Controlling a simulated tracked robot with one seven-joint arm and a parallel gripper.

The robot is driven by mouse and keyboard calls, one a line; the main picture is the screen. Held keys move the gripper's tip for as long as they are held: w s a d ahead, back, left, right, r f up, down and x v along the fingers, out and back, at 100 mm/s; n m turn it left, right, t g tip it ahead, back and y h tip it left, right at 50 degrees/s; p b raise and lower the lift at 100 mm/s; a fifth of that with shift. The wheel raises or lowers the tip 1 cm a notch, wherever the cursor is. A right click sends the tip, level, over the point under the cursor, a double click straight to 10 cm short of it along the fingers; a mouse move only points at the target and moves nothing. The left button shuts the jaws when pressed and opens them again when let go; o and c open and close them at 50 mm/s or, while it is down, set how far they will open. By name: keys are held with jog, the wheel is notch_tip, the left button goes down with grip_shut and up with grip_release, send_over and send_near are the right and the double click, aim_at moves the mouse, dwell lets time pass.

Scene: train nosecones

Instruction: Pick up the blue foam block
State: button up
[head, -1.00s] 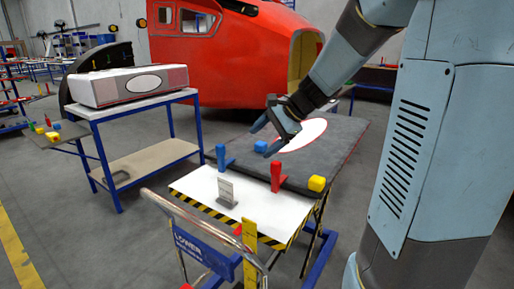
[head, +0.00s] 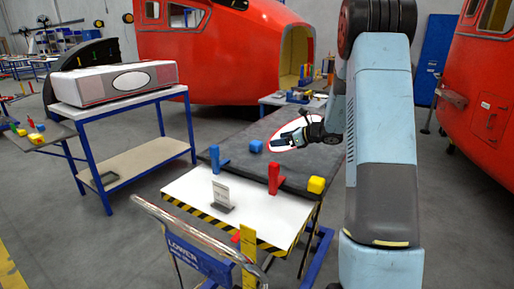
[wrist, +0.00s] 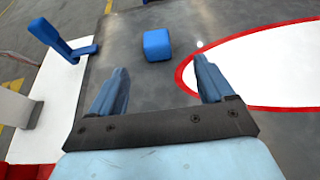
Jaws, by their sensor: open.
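The blue foam block (head: 256,146) sits on the dark grey mat of the work table, left of the white oval with a red edge. In the wrist view the blue foam block (wrist: 157,45) lies beyond my fingertips, roughly centred between them and apart from them. My gripper (head: 282,141) is open and empty, to the right of the block in the head view. In the wrist view my gripper's two blue fingers (wrist: 159,78) are spread wide with nothing between them.
A blue clamp-like piece (head: 217,158), a red one (head: 275,178) and a yellow block (head: 316,185) stand along the table's near part. A grey plate stand (head: 222,196) is on the white surface. A white case (head: 115,82) sits on the side cart. The mat around the block is clear.

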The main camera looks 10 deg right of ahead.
aim_at(254, 144)
jog(key=x, duration=1.4)
jog(key=shift+s+a, duration=0.15)
jog(key=shift+a, duration=0.05)
jog(key=c, duration=1)
